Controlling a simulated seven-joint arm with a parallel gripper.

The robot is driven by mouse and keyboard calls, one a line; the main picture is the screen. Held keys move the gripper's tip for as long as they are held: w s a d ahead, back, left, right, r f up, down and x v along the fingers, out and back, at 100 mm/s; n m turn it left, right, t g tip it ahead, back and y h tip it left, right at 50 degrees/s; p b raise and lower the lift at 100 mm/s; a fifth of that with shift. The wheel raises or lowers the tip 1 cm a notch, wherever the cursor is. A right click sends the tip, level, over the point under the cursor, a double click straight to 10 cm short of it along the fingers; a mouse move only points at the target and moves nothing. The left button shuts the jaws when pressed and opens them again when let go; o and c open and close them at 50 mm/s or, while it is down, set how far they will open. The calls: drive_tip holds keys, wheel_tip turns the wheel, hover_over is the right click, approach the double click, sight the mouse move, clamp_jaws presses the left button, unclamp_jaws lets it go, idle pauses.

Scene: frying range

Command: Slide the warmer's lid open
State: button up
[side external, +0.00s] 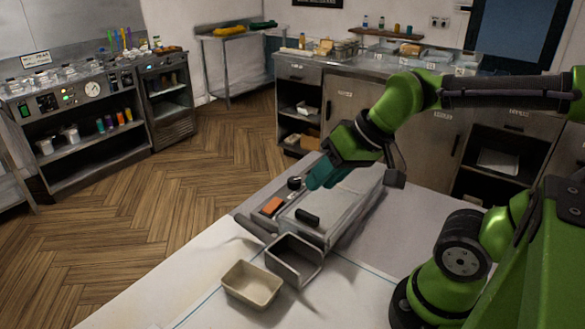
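The warmer (345,228) is a long, low grey metal unit on the white table. Its pale flat lid (335,202) carries a dark bar-shaped handle (308,217) near the front end. My gripper (314,183), with teal fingers, points down and left above the far side of the warmer. It appears apart from the handle. The fingers overlap from this angle, so their opening is hidden. My green arm reaches in from the right. I cannot tell from this view how far the lid is open.
An orange block (272,206) and a black knob-like item (294,183) are at the warmer's left side. A grey open bin (293,260) and a beige tray (252,285) stand in front. The white table (345,300) is clear at front right.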

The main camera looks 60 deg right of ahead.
sight(307, 214)
drive_tip(key=shift+o, duration=0.9)
drive_tip(key=w+d+n+g+h, duration=0.1)
drive_tip(key=w+d+n+g, duration=0.1)
drive_tip(key=w+d+g, duration=0.2)
drive_tip(key=w+d+f, duration=0.1)
drive_tip(key=w, duration=0.2)
drive_tip(key=f+g, duration=0.1)
drive_tip(key=f, duration=0.4)
drive_tip(key=d+f+n, duration=0.1)
drive_tip(key=f, duration=0.4)
drive_tip(key=w+d+f+n+g, duration=0.1)
drive_tip(key=f, duration=0.4)
drive_tip(key=shift+f+g+h, duration=0.15)
drive_tip(key=shift+g+h, duration=0.15)
drive_tip(key=shift+h, duration=0.1)
drive_tip(key=shift+c, duration=0.2)
clamp_jaws()
